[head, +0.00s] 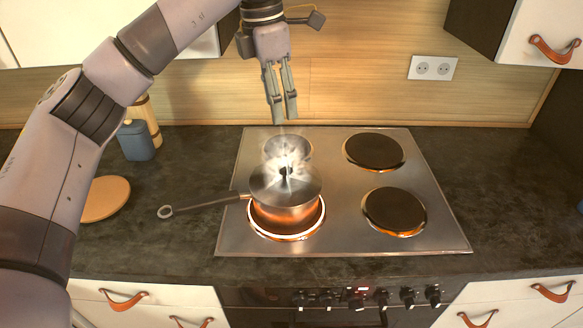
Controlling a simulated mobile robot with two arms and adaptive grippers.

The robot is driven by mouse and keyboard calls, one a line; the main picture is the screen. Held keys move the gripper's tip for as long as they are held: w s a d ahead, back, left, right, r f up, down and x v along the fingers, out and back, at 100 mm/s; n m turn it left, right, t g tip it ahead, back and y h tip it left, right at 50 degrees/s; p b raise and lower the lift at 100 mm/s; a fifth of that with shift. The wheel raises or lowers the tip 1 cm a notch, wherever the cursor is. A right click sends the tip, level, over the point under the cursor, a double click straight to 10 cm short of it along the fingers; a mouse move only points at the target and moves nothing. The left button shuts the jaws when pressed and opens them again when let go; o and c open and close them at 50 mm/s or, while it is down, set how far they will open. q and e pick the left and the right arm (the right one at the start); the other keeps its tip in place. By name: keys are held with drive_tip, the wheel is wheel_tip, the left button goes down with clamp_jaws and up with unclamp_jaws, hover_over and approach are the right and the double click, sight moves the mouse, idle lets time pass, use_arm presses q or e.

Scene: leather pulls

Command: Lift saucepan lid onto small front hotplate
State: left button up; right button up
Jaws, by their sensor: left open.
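A copper saucepan (285,212) stands on the glowing front left hotplate (262,234), its long handle (205,206) pointing left. The shiny saucepan lid (268,185) with a dark knob (285,170) lies on top of the pan, and pale steam shows around and above it. The front right hotplate (395,210) is dark and bare, with an orange glint at its lower edge. My left gripper (282,119) points down above and behind the lid, open and empty, apart from the knob. My right gripper is not in view.
The hob's (340,228) back right hotplate (373,151) is bare; the back left one (280,142) is partly hidden by steam. A blue jar (136,141), a wooden mill (146,115) and a round wooden board (105,198) stand at left. A wall socket (432,68) is behind.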

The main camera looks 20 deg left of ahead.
use_arm(q)
drive_tip(key=p, duration=0.2)
hover_over(285, 166)
drive_tip(key=s, duration=0.1)
wheel_tip(285, 166, down, 8)
drive_tip(key=shift+s+a, duration=0.15)
drive_tip(key=f, duration=0.3)
drive_tip(key=shift+w+f, duration=0.3)
drive_tip(key=shift+f+p, duration=0.35)
drive_tip(key=shift+p, duration=0.15)
drive_tip(key=f, duration=0.1)
drive_tip(key=f+p, duration=0.1)
drive_tip(key=f, duration=0.1)
drive_tip(key=shift+w+f+p, duration=0.3)
drive_tip(key=shift+w, duration=0.05)
drive_tip(key=shift+d+f, duration=0.2)
drive_tip(key=shift+f, duration=0.2)
clamp_jaws()
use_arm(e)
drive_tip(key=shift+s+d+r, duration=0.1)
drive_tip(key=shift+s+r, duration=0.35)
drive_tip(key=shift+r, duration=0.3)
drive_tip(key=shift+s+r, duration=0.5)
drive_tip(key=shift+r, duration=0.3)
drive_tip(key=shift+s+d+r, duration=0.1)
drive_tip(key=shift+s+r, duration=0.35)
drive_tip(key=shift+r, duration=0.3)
